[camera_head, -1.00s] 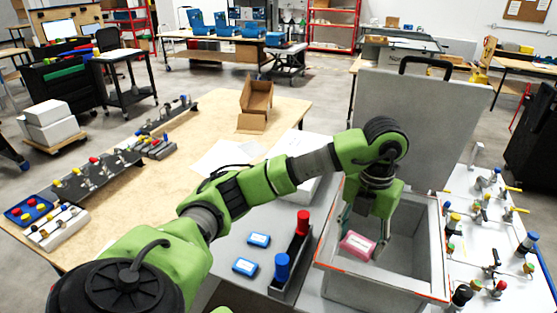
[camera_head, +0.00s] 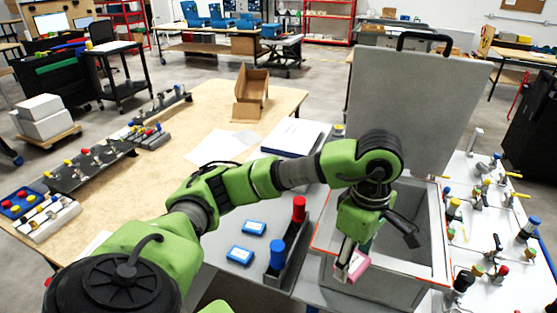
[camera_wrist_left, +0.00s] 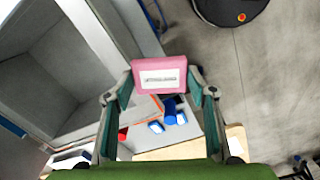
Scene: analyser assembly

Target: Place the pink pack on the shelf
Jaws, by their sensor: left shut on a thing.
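My left gripper (camera_head: 351,260) is shut on the pink pack (camera_head: 359,265), over the near left rim of the open grey box (camera_head: 392,287). In the left wrist view the pink pack (camera_wrist_left: 159,76), with a white label, sits between the two fingertips of my left gripper (camera_wrist_left: 160,88). A grey shelf-like surface (camera_head: 222,243) lies left of the box and bears two blue packs (camera_head: 254,228) (camera_head: 240,255). The pink pack is apart from that surface. My right gripper is not in view.
A dark holder (camera_head: 284,272) with a red cylinder (camera_head: 299,210) and a blue cylinder (camera_head: 277,254) stands between the blue packs and the box. The box's raised lid (camera_head: 415,110) stands behind it. A white panel with valves (camera_head: 490,215) lies to the right.

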